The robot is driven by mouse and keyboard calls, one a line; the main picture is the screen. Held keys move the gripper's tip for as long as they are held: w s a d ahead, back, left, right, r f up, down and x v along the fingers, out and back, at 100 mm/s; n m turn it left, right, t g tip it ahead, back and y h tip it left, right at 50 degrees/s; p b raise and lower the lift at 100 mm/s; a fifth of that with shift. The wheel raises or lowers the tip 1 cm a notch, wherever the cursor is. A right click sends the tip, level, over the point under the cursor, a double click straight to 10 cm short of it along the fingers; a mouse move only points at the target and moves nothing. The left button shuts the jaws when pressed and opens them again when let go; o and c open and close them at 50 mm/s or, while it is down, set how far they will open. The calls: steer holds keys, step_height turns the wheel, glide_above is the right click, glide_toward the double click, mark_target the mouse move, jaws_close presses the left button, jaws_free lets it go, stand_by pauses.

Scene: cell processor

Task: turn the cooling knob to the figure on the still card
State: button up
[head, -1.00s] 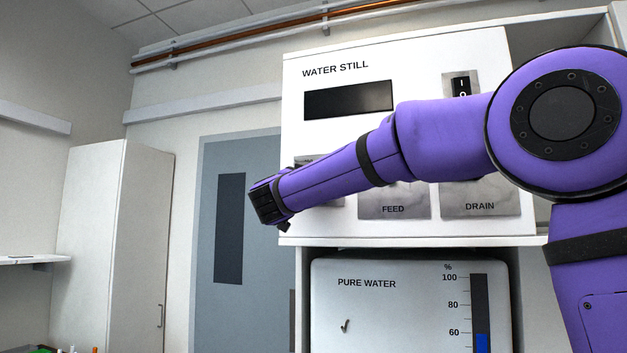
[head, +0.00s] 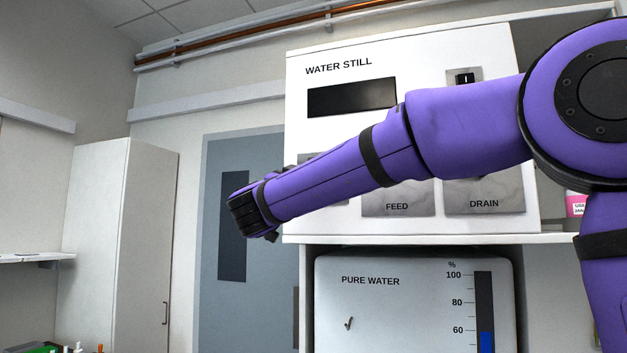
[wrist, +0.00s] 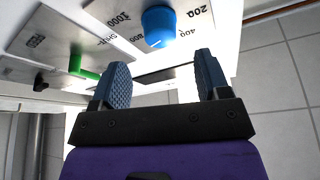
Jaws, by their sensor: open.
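The white water still (head: 450,65) fills the right half of the head view. In the wrist view a blue knob (wrist: 158,24) sits on a metal plate (wrist: 196,22) marked with figures such as 200 and 400. This looks like the cooling knob, but I cannot read its name. My gripper (wrist: 163,72) is open and empty, its fingers apart below the blue knob and not touching it. In the head view my arm hides most of the still's left plate (head: 308,158), and the fingers cannot be made out. I cannot identify the still card.
In the wrist view a green knob (wrist: 85,65) lies close to the left finger, with a black knob (wrist: 41,82) farther left. FEED (head: 397,207) and DRAIN (head: 484,204) plates are partly behind my arm. A pure water tank (head: 380,310) stands below. Left of the still is free room.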

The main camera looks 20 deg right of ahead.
steer(key=shift+v, duration=2.1)
